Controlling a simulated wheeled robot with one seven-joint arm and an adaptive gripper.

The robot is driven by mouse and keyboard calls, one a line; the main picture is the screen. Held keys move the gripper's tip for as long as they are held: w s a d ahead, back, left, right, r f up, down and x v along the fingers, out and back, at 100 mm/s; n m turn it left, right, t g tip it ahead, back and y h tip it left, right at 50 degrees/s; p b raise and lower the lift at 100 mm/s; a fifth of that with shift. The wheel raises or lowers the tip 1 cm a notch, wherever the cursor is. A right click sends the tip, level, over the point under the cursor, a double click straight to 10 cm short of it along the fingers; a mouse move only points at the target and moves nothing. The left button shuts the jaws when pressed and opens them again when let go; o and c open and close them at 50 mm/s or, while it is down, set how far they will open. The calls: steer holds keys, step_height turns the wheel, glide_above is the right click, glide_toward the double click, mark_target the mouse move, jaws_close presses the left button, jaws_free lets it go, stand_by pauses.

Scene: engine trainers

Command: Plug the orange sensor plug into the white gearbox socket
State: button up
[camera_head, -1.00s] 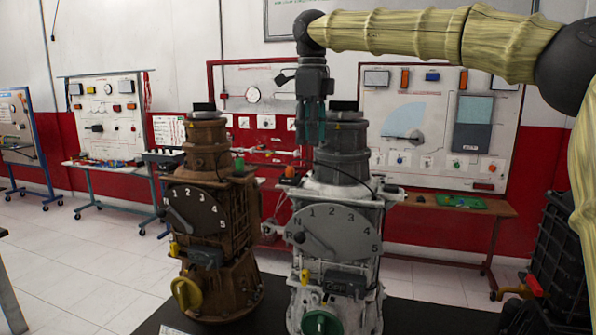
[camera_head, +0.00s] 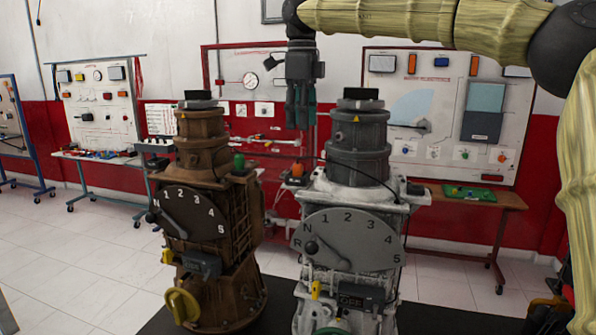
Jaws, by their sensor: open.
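The white gearbox (camera_head: 330,285) stands right of centre, with a grey upper housing (camera_head: 358,150) and a numbered dial plate (camera_head: 345,240). A small orange piece (camera_head: 297,169), which looks like the sensor plug, is at its upper left shoulder. I cannot tell whether it is seated in anything. The white socket itself is not clearly made out. My gripper (camera_head: 301,122) is open, pointing down, above the orange piece and left of the grey housing. It looks empty and apart from the orange piece.
A brown gearbox (camera_head: 205,130) with a green piece (camera_head: 239,161) on its right side stands close to the left. A dark cable (camera_head: 355,178) crosses the grey housing. Trainer boards (camera_head: 440,115) and a bench (camera_head: 510,197) are behind. Open floor (camera_head: 70,260) lies at left.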

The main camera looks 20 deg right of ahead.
glide_above(298, 164)
steer(key=f, duration=0.4)
steer(key=shift+w+d+f, duration=0.2)
steer(key=shift+w+f, duration=0.05)
steer(key=shift+f, duration=0.05)
steer(key=shift+s+f+p, duration=0.35)
steer(key=shift+s+f, duration=0.2)
steer(key=shift+f, duration=0.15)
steer(key=shift+w+f, duration=0.2)
steer(key=shift+w, duration=0.15)
steer(key=shift+s+f, duration=0.15)
steer(key=shift+w+a+f+p, duration=0.1)
steer(key=shift+f+p, duration=0.35)
steer(key=shift+f, duration=0.75)
steer(key=shift+w+a+f+p, duration=0.1)
steer(key=shift+f+p, duration=0.3)
steer(key=shift+f, duration=0.8)
steer(key=c, duration=1)
